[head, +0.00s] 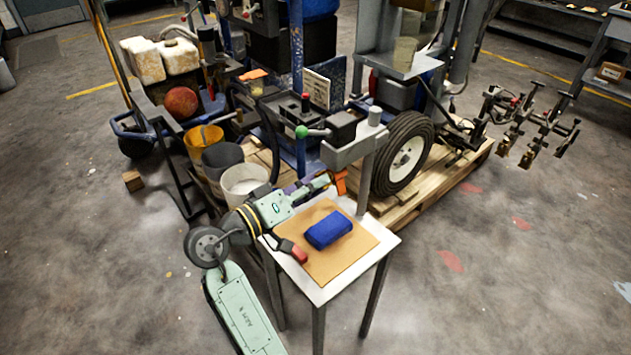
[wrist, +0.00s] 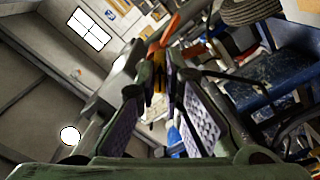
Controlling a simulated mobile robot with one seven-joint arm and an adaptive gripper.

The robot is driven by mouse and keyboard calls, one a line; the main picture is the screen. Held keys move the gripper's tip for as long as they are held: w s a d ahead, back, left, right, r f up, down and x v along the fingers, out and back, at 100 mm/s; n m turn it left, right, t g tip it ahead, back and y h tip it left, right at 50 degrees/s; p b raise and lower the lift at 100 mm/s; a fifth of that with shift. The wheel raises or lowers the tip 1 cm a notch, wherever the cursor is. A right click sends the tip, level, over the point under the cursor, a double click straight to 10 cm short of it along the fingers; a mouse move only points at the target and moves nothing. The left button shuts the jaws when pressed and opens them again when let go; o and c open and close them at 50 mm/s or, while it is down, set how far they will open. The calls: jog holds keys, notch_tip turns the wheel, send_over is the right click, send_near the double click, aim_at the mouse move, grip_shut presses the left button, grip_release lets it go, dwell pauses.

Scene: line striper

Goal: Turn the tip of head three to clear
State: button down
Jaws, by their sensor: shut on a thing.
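My gripper (head: 326,182) is beside the grey post and arm bracket (head: 362,145) above the small table. It is shut on a small orange piece (head: 341,183). In the wrist view the two padded fingers (wrist: 160,88) close around its yellow-orange end (wrist: 159,72), and an orange bar (wrist: 172,35) stands out beyond them. I cannot tell which way the tip points, and the fingers hide part of it. Several spray heads (head: 520,115) on dark brackets hang off the striper at the far right, away from my gripper.
The small white table (head: 330,292) bears a tan mat (head: 345,262), a blue block (head: 328,230) and a red-ended item (head: 299,254). The striper's wheel (head: 405,155) stands on a wooden pallet (head: 440,190) behind. Buckets (head: 243,185) stand left. The right floor is free.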

jog(key=shift+r+n+p, duration=0.15)
jog(key=shift+n+p, duration=2.15)
jog(key=shift+p, duration=0.45)
jog(key=shift+n+p, duration=2.1)
jog(key=shift+p, duration=0.65)
jog(key=n, duration=0.9)
jog(key=shift+n, duration=0.3)
jog(key=n, duration=0.8)
jog(key=shift+d, duration=0.1)
